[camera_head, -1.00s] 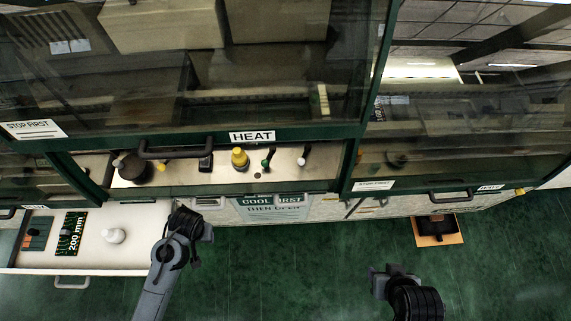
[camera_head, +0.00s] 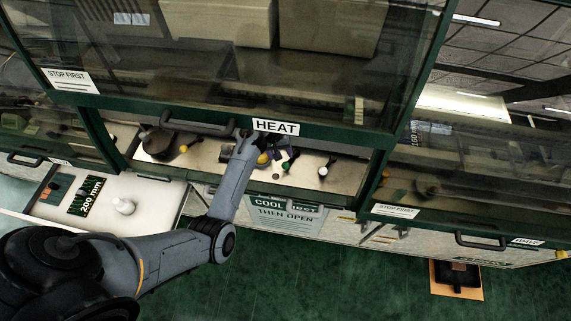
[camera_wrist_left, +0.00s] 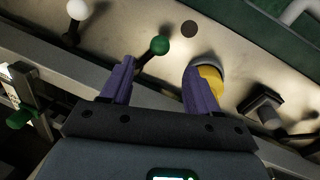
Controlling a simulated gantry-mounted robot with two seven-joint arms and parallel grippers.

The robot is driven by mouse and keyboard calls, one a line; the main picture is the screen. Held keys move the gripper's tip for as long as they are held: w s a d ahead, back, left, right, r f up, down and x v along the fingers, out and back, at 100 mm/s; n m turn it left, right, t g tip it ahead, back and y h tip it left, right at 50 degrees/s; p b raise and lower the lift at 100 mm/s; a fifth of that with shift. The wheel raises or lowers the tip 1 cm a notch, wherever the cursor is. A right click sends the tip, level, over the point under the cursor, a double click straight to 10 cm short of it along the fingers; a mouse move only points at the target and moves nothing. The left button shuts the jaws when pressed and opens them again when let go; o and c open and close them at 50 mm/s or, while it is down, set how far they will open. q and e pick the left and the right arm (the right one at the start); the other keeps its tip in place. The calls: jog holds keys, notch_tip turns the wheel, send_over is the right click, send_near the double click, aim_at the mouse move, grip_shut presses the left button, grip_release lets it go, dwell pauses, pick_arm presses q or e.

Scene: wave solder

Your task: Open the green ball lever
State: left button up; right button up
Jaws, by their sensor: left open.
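The green ball lever (camera_head: 286,166) stands on the pale panel under the HEAT sign, between a yellow knob (camera_head: 264,158) and a white ball lever (camera_head: 323,171). In the left wrist view the green ball lever (camera_wrist_left: 160,45) shows its round ball on a dark stem. My left gripper (camera_wrist_left: 155,75) is open, with its purple fingers either side of the lever's stem in that picture; I cannot tell whether they touch it. The yellow knob (camera_wrist_left: 208,78) is partly hidden behind the right finger. In the head view my left gripper (camera_head: 268,147) is partly hidden near the sign. My right gripper is out of view.
The green-framed glass hood with its dark handle (camera_head: 190,125) stands above the panel.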

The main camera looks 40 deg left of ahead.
aim_at(285, 164)
pick_arm(q)
jog(key=f, duration=0.5)
jog(key=w+d+f, duration=0.1)
jog(key=f, duration=0.2)
jog(key=shift+d+f, duration=0.1)
jog(key=shift+f, duration=0.15)
grip_shut()
